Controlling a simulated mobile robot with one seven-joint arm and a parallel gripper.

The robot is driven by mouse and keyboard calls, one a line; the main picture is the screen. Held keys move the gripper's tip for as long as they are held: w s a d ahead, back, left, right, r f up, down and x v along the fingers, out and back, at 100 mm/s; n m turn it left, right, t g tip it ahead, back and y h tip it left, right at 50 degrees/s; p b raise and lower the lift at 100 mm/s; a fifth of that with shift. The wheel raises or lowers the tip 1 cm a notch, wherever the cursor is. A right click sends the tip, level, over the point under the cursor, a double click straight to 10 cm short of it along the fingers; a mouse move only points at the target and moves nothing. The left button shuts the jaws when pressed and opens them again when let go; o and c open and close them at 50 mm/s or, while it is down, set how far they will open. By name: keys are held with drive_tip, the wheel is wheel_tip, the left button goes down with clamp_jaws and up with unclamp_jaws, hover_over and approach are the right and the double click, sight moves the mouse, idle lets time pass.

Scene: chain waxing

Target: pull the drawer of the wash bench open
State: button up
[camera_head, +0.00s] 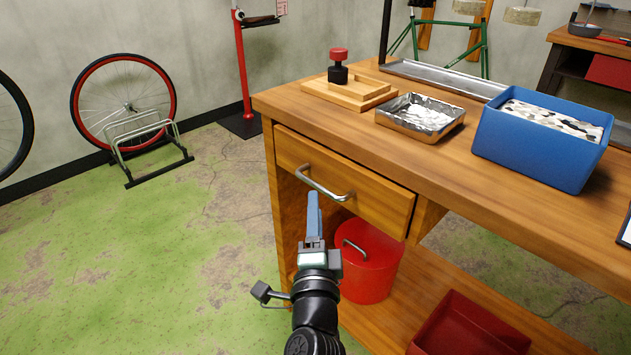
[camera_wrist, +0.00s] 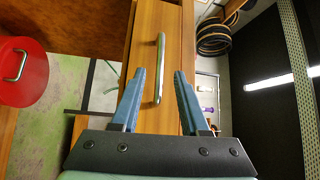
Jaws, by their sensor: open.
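The wooden wash bench (camera_head: 430,125) fills the right of the head view. Its drawer (camera_head: 365,185) sits under the top at the left end and looks shut. The drawer's curved metal handle (camera_head: 322,187) is a bar across its front. My gripper (camera_head: 313,200) is in front of the drawer, its blue fingers pointing at the handle. In the wrist view the open fingers (camera_wrist: 160,78) have the handle (camera_wrist: 158,65) between them in the picture, with clear gaps on both sides. The handle is not gripped. The drawer front (camera_wrist: 143,50) shows behind it.
A red lidded bucket (camera_head: 370,262) and a dark red bin (camera_head: 468,325) stand on the lower shelf beneath. A blue bin (camera_head: 530,150), a foil-lined tray (camera_head: 420,117) and a wooden board (camera_head: 348,92) are on the bench top.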

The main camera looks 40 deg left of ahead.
sight(316, 185)
drive_tip(key=x, duration=0.7)
clamp_jaws()
idle(1.4)
